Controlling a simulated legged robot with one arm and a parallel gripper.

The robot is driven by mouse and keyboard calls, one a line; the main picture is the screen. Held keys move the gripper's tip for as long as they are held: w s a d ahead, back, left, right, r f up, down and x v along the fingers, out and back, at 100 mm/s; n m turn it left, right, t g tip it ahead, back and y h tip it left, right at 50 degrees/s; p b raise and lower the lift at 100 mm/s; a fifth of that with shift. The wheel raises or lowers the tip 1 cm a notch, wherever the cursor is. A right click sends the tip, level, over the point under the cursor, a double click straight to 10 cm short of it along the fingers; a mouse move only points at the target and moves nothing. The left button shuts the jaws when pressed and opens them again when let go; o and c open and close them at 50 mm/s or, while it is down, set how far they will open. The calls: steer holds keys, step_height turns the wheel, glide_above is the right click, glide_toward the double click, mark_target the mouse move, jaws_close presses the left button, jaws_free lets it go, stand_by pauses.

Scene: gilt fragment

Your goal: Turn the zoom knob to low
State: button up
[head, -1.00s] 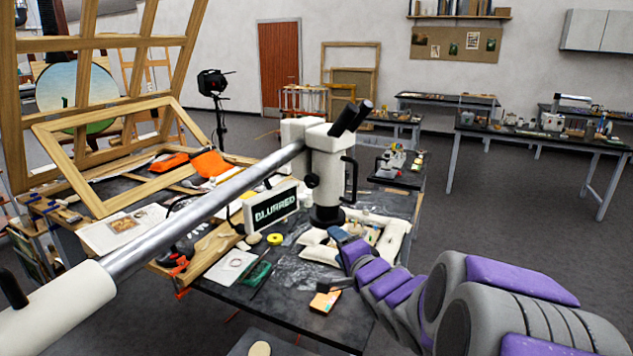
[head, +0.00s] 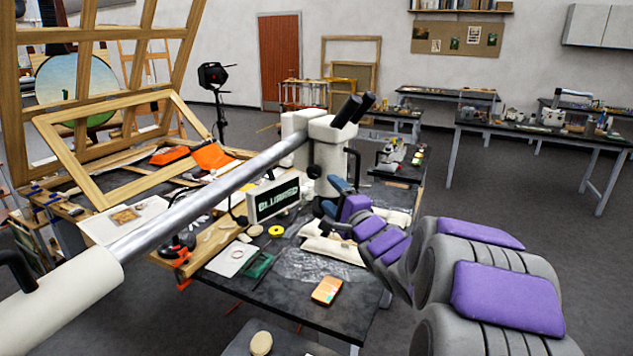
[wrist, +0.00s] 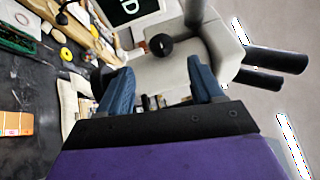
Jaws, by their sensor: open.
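The white microscope head (head: 328,158) hangs on a metal boom and has two black eyepieces (head: 358,108). A round black knob (head: 314,171) sits on its side; it also shows in the wrist view (wrist: 161,45), where no marking on it is readable. My gripper (head: 332,197), with blue fingers, is beside the lower part of the microscope. In the wrist view my gripper (wrist: 162,78) is open and empty, its fingers apart, with the knob beyond the tips and roughly between them. I cannot tell whether a finger touches the microscope body.
A screen (head: 273,199) beside the microscope reads "BLURRED". The boom (head: 210,195) crosses in front of the dark table (head: 285,292). White cushions (head: 330,247), an orange box (head: 327,290) and a yellow ring (head: 276,231) lie there. A wooden frame (head: 65,165) stands at left.

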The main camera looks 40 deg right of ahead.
mark_target(317, 177)
steer(key=w, duration=0.2)
steer(key=w+d+b, duration=0.1)
steer(key=w, duration=0.2)
steer(key=w+d, duration=0.1)
steer(key=w, duration=0.2)
steer(key=shift+r+b, duration=0.25)
steer(key=shift+b, duration=0.05)
steer(key=shift+w+a+r, duration=0.25)
steer(key=shift+w, duration=0.3)
steer(key=shift+d+f, duration=0.1)
steer(key=shift+d, duration=0.05)
steer(key=c, duration=1)
steer(key=shift+c, duration=0.2)
